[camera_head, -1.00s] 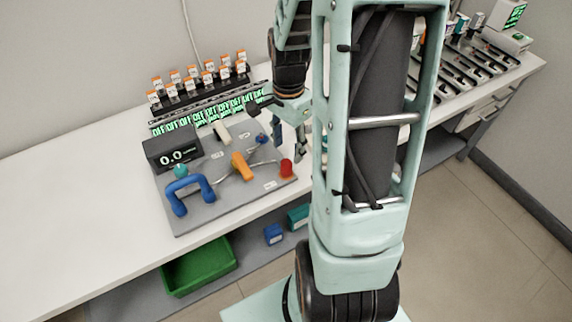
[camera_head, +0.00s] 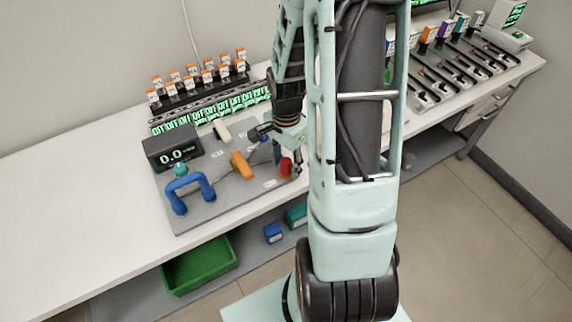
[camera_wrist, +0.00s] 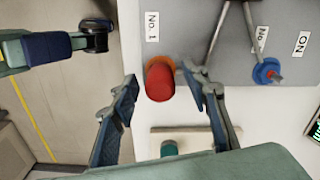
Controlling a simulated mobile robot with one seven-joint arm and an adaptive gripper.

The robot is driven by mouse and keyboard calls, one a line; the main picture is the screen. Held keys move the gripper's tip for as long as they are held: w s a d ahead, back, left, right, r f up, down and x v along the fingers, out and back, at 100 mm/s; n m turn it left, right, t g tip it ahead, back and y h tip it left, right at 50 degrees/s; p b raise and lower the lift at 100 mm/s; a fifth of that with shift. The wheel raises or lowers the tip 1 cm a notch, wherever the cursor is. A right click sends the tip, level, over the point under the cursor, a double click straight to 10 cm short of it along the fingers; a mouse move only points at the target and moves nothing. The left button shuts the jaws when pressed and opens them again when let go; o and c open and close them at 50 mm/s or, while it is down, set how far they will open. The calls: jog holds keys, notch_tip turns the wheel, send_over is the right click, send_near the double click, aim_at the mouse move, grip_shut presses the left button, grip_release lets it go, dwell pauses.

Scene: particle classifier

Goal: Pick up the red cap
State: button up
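The red cap (camera_head: 286,168) stands upright at the right front corner of the grey panel (camera_head: 215,205). In the wrist view the red cap (camera_wrist: 160,84) has an orange ring by its base and sits near a "No. 1" label. My gripper (camera_head: 288,160) is at the cap in the head view. In the wrist view my gripper (camera_wrist: 161,84) is open, with one fingertip on each side of the cap. I cannot tell how far the fingertips are above the panel.
On the panel are an orange handle (camera_head: 241,165), a blue handle (camera_head: 187,187), a metal linkage and a display (camera_head: 172,152) reading 0.0. A blue knob (camera_wrist: 266,71) lies right of the cap in the wrist view. A green bin (camera_head: 199,266) is below. The left tabletop is clear.

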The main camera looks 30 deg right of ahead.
jog(key=c, duration=1)
jog(key=shift+r, duration=0.1)
